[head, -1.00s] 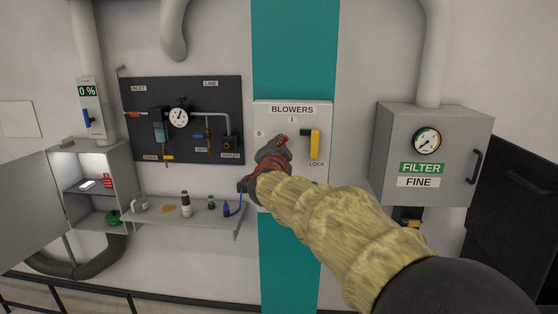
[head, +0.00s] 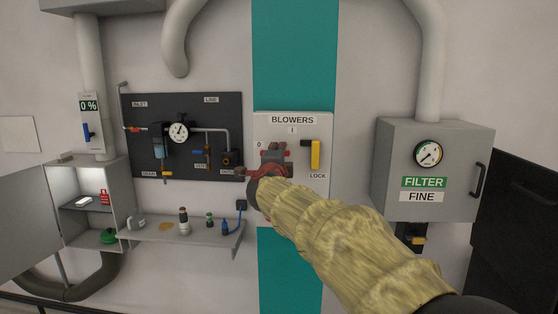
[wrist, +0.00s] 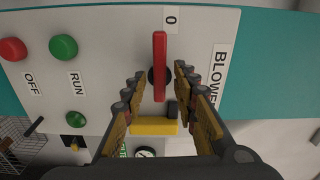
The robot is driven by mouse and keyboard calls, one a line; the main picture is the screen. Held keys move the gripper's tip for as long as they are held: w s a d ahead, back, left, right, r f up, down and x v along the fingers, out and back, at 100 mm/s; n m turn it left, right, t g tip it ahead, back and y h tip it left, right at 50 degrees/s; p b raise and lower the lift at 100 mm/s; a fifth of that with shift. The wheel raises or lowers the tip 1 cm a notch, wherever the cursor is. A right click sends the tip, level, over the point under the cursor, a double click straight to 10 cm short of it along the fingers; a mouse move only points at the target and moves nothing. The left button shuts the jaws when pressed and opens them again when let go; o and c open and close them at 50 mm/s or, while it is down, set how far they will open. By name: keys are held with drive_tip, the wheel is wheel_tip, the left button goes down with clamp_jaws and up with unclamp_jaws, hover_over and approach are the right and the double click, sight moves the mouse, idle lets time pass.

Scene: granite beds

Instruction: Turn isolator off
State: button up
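The isolator's red handle (wrist: 159,66) sits on a black hub on the grey BLOWERS panel (head: 320,185). In the wrist view it lies lengthwise between my fingers, one end close to the 0 label (wrist: 170,18). The I label (head: 292,130) shows at the top in the head view. My gripper (wrist: 160,72) is open around the handle, with a visible gap on each side. In the head view my gripper (head: 273,162) covers the handle. The yellow lock lever (head: 315,154) is right of it; it also shows below the handle in the wrist view (wrist: 153,126).
Green RUN (wrist: 63,47) and red OFF (wrist: 13,50) buttons are on the same panel. A shelf (head: 190,231) with small items and a dark gauge board (head: 205,105) are left. A grey filter box (head: 390,165) is right.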

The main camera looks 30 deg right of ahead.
drive_tip(key=v, duration=0.6)
idle(0.4)
drive_tip(key=v, duration=1.2)
drive_tip(key=w+a+f+n+t+y, duration=0.1)
drive_tip(key=w+a+f+n+y, duration=0.15)
drive_tip(key=a+n+y, duration=0.35)
drive_tip(key=w+a+f+n+t+y, duration=0.1)
drive_tip(key=a+f+n+y, duration=0.25)
drive_tip(key=a, duration=0.35)
drive_tip(key=s+a+f+n+g+y, duration=0.45)
drive_tip(key=s+a+f+n, duration=0.4)
drive_tip(key=f, duration=0.35)
drive_tip(key=s+d+f+n+g+h+b, duration=0.2)
drive_tip(key=s+d+f, duration=0.3)
drive_tip(key=s+f, duration=0.4)
drive_tip(key=s+d+f+n+g+h+b, duration=0.2)
drive_tip(key=s+d+f+n+g+b, duration=0.2)
drive_tip(key=s+f, duration=0.6)
drive_tip(key=s+g, duration=0.1)
drive_tip(key=s, duration=0.1)
drive_tip(key=shift+s+d, duration=0.25)
drive_tip(key=shift+d, duration=0.15)
